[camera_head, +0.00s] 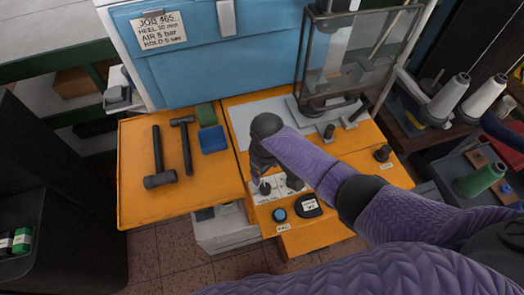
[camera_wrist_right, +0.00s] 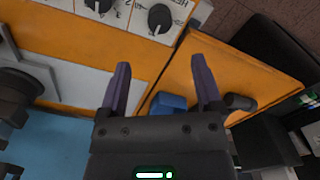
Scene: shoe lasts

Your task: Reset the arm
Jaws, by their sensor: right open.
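My right arm, in a purple sleeve, reaches in from the right over the orange bench (camera_head: 140,205) in the head view. Its gripper (camera_head: 259,176) hangs above the bench near the white control panel, partly hidden by the wrist. In the right wrist view the gripper (camera_wrist_right: 160,66) has its two purple fingers spread apart with nothing held between them. The orange bench front (camera_wrist_right: 120,50) and knobs lie beyond the fingers. My left gripper is not in view.
A clear-guarded machine (camera_head: 345,60) stands behind. Thread cones (camera_head: 449,97) stand on the right. A dark cabinet (camera_head: 60,170) borders the left.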

